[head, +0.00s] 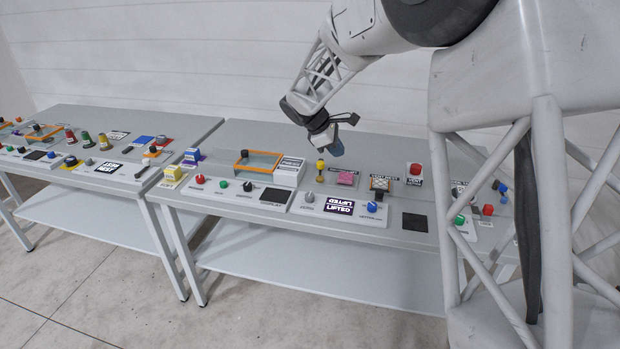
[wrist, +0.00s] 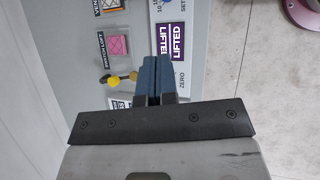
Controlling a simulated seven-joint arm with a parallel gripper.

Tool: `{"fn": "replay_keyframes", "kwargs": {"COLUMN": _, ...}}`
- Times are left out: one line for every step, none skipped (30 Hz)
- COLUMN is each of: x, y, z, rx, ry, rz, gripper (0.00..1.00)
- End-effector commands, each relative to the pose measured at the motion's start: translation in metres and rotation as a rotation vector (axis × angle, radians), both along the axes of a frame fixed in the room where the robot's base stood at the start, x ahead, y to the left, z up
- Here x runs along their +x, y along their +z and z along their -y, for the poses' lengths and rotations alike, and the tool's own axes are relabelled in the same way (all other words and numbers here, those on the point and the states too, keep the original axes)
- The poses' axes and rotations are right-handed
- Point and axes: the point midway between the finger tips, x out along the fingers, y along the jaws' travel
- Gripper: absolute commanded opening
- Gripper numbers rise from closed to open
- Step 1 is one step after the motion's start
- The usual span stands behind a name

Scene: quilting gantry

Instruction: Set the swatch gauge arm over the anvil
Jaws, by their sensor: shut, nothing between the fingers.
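The swatch gauge stands on the right-hand bench. Its arm (head: 320,168) shows as a small yellow-ended piece just left of the pink swatch (head: 347,178). The pink swatch (wrist: 117,45) lies on a framed pad labelled SWATCH LOFT; I cannot make out the anvil separately. A display (head: 340,206) reads LIFTED, also in the wrist view (wrist: 178,42). My gripper (head: 336,148) is shut and empty, above the bench beyond the gauge; its blue fingers (wrist: 153,75) show no gap.
A grey knob (head: 309,197) and a blue knob (head: 372,207) flank the display. A red button (head: 415,170) stands to the right. An orange-framed tray (head: 257,161) and a white box (head: 289,172) stand to the left. A second bench (head: 90,118) is further left.

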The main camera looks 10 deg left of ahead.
Motion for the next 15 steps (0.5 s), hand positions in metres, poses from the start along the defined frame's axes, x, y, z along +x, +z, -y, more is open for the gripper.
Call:
{"fn": "replay_keyframes", "kwargs": {"x": 0.005, "y": -0.007, "z": -0.011, "rx": -0.014, "ry": 0.024, "rz": -0.007, "gripper": 0.00}}
{"fn": "replay_keyframes", "kwargs": {"x": 0.008, "y": -0.011, "z": -0.017, "rx": -0.023, "ry": 0.038, "rz": -0.011, "gripper": 0.00}}
{"fn": "replay_keyframes", "kwargs": {"x": 0.012, "y": -0.015, "z": -0.024, "rx": -0.035, "ry": 0.058, "rz": -0.017, "gripper": 0.00}}
{"fn": "replay_keyframes", "kwargs": {"x": 0.015, "y": -0.018, "z": -0.030, "rx": -0.044, "ry": 0.071, "rz": -0.020, "gripper": 0.00}}
{"fn": "replay_keyframes", "kwargs": {"x": 0.018, "y": -0.022, "z": -0.035, "rx": -0.051, "ry": 0.084, "rz": -0.024, "gripper": 0.00}}
{"fn": "replay_keyframes", "kwargs": {"x": 0.022, "y": -0.027, "z": -0.043, "rx": -0.063, "ry": 0.104, "rz": -0.029, "gripper": 0.00}}
{"fn": "replay_keyframes", "kwargs": {"x": 0.024, "y": -0.030, "z": -0.049, "rx": -0.072, "ry": 0.117, "rz": -0.032, "gripper": 0.00}}
{"fn": "replay_keyframes", "kwargs": {"x": 0.027, "y": -0.034, "z": -0.054, "rx": -0.081, "ry": 0.132, "rz": -0.036, "gripper": 0.00}}
{"fn": "replay_keyframes", "kwargs": {"x": 0.031, "y": -0.039, "z": -0.062, "rx": -0.093, "ry": 0.151, "rz": -0.040, "gripper": 0.00}}
{"fn": "replay_keyframes", "kwargs": {"x": 0.033, "y": -0.042, "z": -0.068, "rx": -0.101, "ry": 0.164, "rz": -0.043, "gripper": 0.00}}
{"fn": "replay_keyframes", "kwargs": {"x": 0.035, "y": -0.047, "z": -0.073, "rx": -0.110, "ry": 0.178, "rz": -0.048, "gripper": 0.00}}
{"fn": "replay_keyframes", "kwargs": {"x": 0.039, "y": -0.052, "z": -0.081, "rx": -0.122, "ry": 0.197, "rz": -0.052, "gripper": 0.00}}
{"fn": "replay_keyframes", "kwargs": {"x": 0.041, "y": -0.055, "z": -0.087, "rx": -0.131, "ry": 0.212, "rz": -0.055, "gripper": 0.00}}
{"fn": "replay_keyframes", "kwargs": {"x": 0.043, "y": -0.059, "z": -0.093, "rx": -0.139, "ry": 0.226, "rz": -0.059, "gripper": 0.00}}
{"fn": "replay_keyframes", "kwargs": {"x": 0.046, "y": -0.065, "z": -0.101, "rx": -0.151, "ry": 0.243, "rz": -0.065, "gripper": 0.00}}
